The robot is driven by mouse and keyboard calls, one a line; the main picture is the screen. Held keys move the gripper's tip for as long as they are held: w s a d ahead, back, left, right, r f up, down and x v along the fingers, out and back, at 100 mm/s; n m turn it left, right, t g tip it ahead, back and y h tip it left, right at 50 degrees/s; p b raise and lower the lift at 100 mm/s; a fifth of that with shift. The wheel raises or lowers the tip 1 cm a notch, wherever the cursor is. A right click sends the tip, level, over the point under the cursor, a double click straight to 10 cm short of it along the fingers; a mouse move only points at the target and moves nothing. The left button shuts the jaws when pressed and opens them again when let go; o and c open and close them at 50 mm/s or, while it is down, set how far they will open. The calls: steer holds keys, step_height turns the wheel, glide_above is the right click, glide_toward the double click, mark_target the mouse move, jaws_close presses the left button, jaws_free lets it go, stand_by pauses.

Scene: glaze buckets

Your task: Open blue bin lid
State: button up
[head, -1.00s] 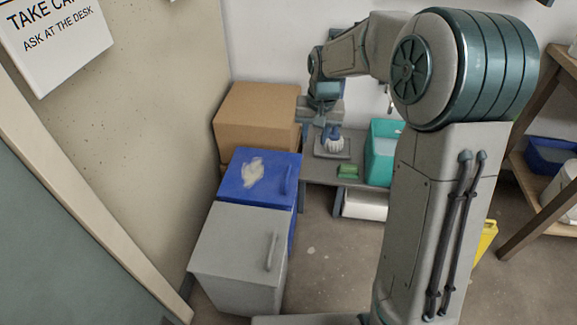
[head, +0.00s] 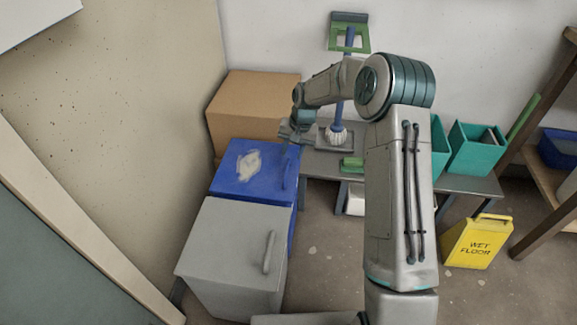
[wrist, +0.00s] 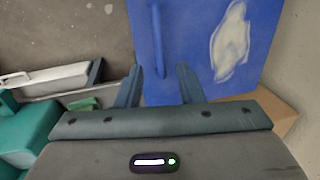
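The blue bin (head: 228,187) stands between a grey bin and a cardboard box, with its lid shut. Its lid carries a whitish smear (head: 248,165) and a bar handle (head: 285,173) along the right side. In the wrist view the handle (wrist: 157,42) runs lengthwise on the blue lid (wrist: 190,50), just beyond the fingertips and between their lines. My gripper (wrist: 160,76) is open and empty, its two fingers apart. In the head view my gripper is small, by the lid's back right corner, and its fingers are hard to make out.
The grey bin (head: 225,245) is in front, the cardboard box (head: 250,105) behind. A low bench (head: 465,187) holds a brush (head: 337,132), a green block (head: 350,163) and teal containers (head: 475,150). A yellow wet-floor sign (head: 478,242) stands right. Floor right of the bins is clear.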

mark_target(288, 167)
steer(key=f, duration=0.3)
steer(key=a+f+b, duration=0.1)
steer(key=f, duration=0.2)
steer(key=shift+w+a+f, duration=0.1)
steer(key=shift+a+f, duration=0.05)
steer(key=shift+f, duration=0.05)
steer(key=shift+r, duration=0.1)
jaws_close()
